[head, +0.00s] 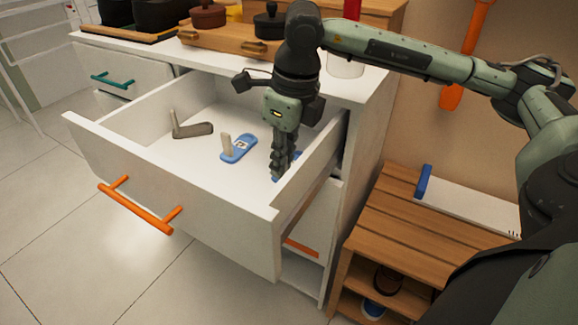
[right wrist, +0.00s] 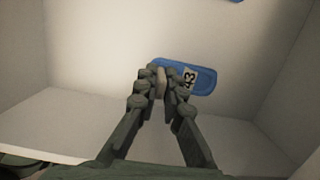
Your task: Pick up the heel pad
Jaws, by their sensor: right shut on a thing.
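A blue heel pad with a white label lies on the floor of the open drawer (head: 157,195), near its right wall; only a bit of this heel pad (head: 275,178) shows behind my right gripper (head: 281,176). In the right wrist view, the blue heel pad (right wrist: 207,82) shows its label, and a pale upright piece (right wrist: 160,84) stands between my right fingers (right wrist: 161,80), which are shut on it. I cannot tell whether the pad is lifted. A second blue pad (head: 239,149) with a pale upright piece lies left of my gripper. A grey pad (head: 195,130) lies farther left. My left gripper is out of view.
The drawer walls (head: 318,150) stand close to my right gripper. A wooden shelf rack (head: 400,225) holding shoes stands at the right. An orange shoehorn-like object (head: 470,50) hangs on the wall.

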